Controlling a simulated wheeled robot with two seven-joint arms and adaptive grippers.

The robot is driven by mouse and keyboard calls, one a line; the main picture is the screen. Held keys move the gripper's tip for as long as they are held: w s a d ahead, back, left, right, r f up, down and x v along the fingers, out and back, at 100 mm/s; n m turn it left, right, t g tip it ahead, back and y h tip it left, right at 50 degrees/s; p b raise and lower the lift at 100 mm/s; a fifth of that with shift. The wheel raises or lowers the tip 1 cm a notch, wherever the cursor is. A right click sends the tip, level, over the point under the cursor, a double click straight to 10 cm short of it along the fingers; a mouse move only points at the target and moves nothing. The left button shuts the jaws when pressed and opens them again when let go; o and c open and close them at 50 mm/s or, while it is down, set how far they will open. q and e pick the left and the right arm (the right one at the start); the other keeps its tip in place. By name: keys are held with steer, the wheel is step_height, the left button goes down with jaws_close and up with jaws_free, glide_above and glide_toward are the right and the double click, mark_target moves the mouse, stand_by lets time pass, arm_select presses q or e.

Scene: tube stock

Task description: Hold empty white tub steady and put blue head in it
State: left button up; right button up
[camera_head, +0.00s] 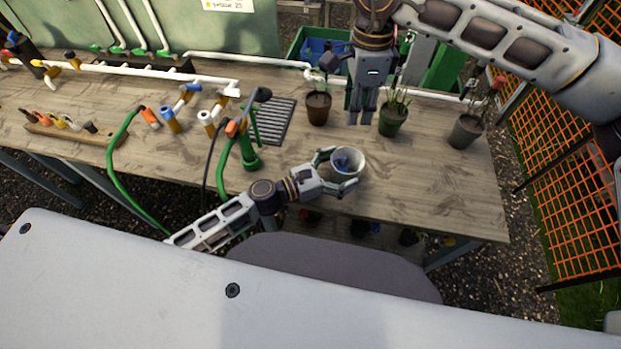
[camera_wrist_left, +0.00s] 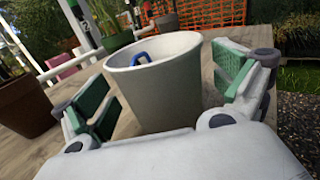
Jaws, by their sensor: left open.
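The white tub (camera_head: 358,176) stands upright on the wooden table, toward the front. It is large in the left wrist view (camera_wrist_left: 160,92). The blue head (camera_head: 343,163) lies inside the tub, and a bit of blue shows over the rim in the left wrist view (camera_wrist_left: 141,58). My left gripper (camera_head: 338,172) is open, with a finger on either side of the tub and gaps visible in the left wrist view (camera_wrist_left: 160,105). My right gripper (camera_head: 362,120) points down above the table, behind the tub and apart from it. Nothing shows between its fingers, but their opening is unclear.
A brown pot (camera_head: 318,108), a green pot (camera_head: 392,119) and a grey pot (camera_head: 466,131) with plants stand behind the tub. A green hose stand (camera_head: 249,157) is to the left. White pipes run along the back. The table's right front is clear.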

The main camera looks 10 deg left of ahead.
arm_select(q)
steer(key=shift+v, duration=5.5)
steer(key=shift+a, duration=0.1)
